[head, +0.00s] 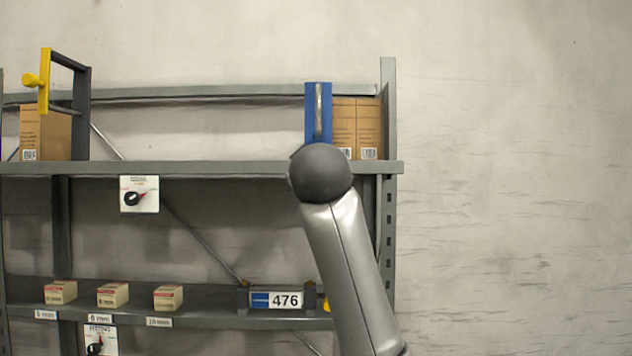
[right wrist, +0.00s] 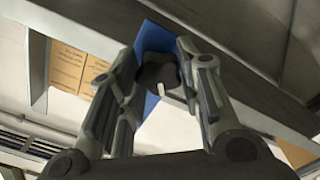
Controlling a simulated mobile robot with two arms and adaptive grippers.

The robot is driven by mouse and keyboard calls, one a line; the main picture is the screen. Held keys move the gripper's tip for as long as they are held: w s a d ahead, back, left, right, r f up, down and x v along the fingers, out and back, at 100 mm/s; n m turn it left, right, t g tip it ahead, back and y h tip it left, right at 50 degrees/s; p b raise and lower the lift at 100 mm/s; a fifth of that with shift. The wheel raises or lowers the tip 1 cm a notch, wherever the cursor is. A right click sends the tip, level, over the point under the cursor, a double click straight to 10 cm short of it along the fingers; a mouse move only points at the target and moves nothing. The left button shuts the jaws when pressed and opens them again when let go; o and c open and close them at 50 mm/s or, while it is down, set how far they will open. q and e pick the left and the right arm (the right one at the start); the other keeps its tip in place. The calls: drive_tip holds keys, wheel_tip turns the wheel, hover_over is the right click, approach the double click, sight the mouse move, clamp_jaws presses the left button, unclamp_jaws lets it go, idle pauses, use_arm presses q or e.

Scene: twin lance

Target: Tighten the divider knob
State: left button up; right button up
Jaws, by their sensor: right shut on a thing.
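A dark frame-like divider (head: 83,90) stands at the left end of the upper shelf, with a yellow knob (head: 33,80) on its left side. A blue panel (head: 311,105) with a vertical grey handle (head: 319,110) stands at the right of the same shelf; the blue panel also shows in the right wrist view (right wrist: 155,38). My right gripper (right wrist: 160,62) is shut on a dark piece (right wrist: 157,72) in front of the blue panel. In the head view my right arm hides this gripper. My left gripper is in neither view.
Cardboard boxes (head: 369,125) stand beside the blue panel. A dial plate (head: 145,194) hangs below the upper shelf edge (head: 230,168). The lower shelf holds small boxes (head: 168,298) and a 476 sign (head: 285,300). The upper shelf's middle is clear.

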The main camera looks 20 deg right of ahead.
drive_tip(key=m, duration=0.3)
drive_tip(key=shift+f+m, duration=0.2)
drive_tip(key=shift+m, duration=0.1)
drive_tip(key=shift+d+m+b, duration=0.1)
drive_tip(key=shift+m+b, duration=0.3)
drive_tip(key=shift+m, duration=1.6)
drive_tip(key=o, duration=1)
drive_tip(key=shift+o, duration=0.2)
drive_tip(key=shift+r, duration=0.1)
drive_tip(key=shift+s, duration=0.1)
drive_tip(key=v, duration=1.2)
